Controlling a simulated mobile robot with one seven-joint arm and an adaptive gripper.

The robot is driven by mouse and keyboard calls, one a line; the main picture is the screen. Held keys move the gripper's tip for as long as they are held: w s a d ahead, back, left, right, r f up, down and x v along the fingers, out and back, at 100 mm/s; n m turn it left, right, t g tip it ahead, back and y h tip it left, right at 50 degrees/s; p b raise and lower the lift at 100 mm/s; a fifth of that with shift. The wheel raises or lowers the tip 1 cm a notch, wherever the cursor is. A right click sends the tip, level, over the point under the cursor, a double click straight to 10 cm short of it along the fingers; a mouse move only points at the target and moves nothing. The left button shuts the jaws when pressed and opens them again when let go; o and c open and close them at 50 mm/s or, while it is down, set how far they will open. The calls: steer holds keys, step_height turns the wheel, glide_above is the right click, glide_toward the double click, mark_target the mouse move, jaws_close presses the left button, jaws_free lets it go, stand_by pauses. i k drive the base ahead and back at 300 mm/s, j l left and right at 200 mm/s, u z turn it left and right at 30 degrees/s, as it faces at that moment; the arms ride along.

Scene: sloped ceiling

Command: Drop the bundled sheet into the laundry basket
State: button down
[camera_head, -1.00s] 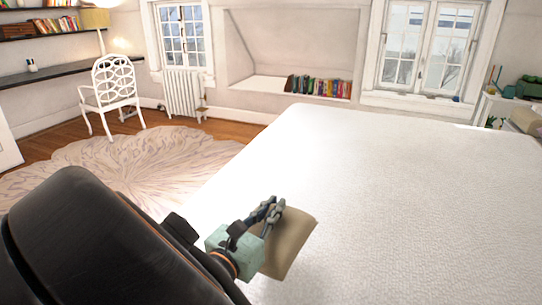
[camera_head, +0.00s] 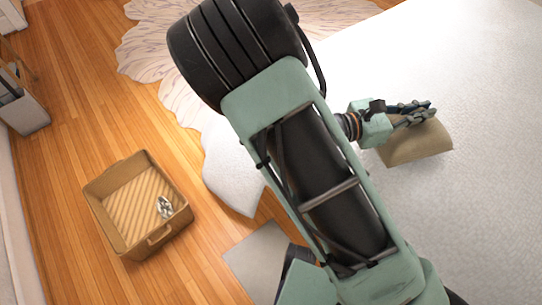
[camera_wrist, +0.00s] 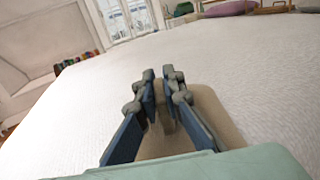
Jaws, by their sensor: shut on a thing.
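The bundled sheet (camera_head: 420,147) is a tan, folded-looking piece over the white bed at the upper right of the head view. My gripper (camera_head: 426,110) is shut on it. In the wrist view the sheet (camera_wrist: 208,108) shows between and beyond the fingers of my gripper (camera_wrist: 160,82). I cannot tell whether the sheet touches the bed. The laundry basket (camera_head: 120,238) is a tan rectangular box with handle openings on the floor at the left of the head view. A small grey-and-white item (camera_head: 165,207) lies inside it.
The white bed (camera_head: 480,70) fills the right side. A pale patterned rug (camera_head: 150,45) lies at the top. Wooden floor (camera_head: 85,130) is open around the basket. A grey bin-like piece (camera_head: 25,110) stands at the far left. Pillows (camera_wrist: 230,8) show beyond the bed in the wrist view.

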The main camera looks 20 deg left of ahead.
mark_target(143, 209)
steer(key=u, duration=2.55)
